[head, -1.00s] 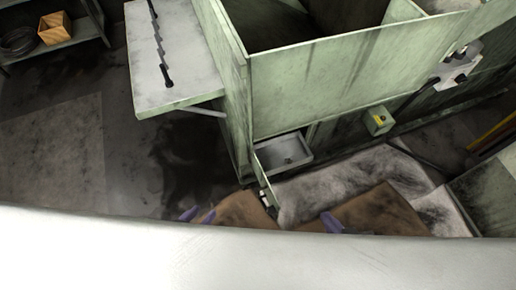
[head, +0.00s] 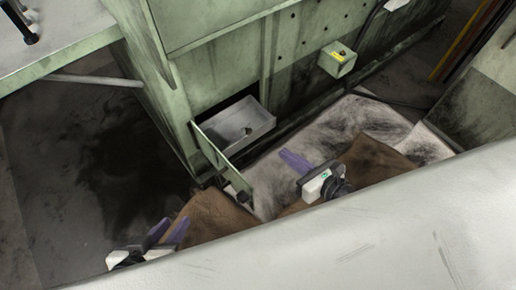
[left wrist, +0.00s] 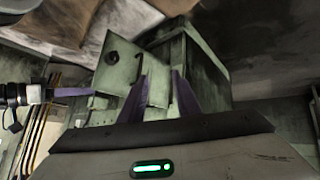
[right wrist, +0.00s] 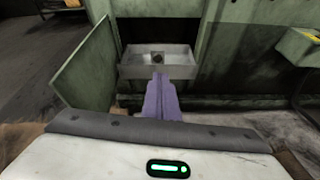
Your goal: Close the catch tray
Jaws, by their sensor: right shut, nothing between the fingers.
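The catch tray (head: 240,126) is a shallow grey metal tray sticking out of a dark opening low in the green machine. A small dark piece shows in it. The tray also shows ahead in the right wrist view (right wrist: 158,68). A green door panel (head: 222,160) stands swung open on the tray's left side. My right gripper (head: 283,153) is shut and empty, in front and to the right of the tray; its fingertips (right wrist: 158,74) point toward the tray front, contact unclear. My left gripper (head: 176,222) is open and empty, lower left of the door panel.
The green machine body (head: 205,70) rises behind the tray. A green box with a yellow label (head: 338,60) sits on the right. Brown sheets (head: 215,215) and a stained pale sheet (head: 330,130) lie on the floor. Dark floor (head: 80,150) is clear at left.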

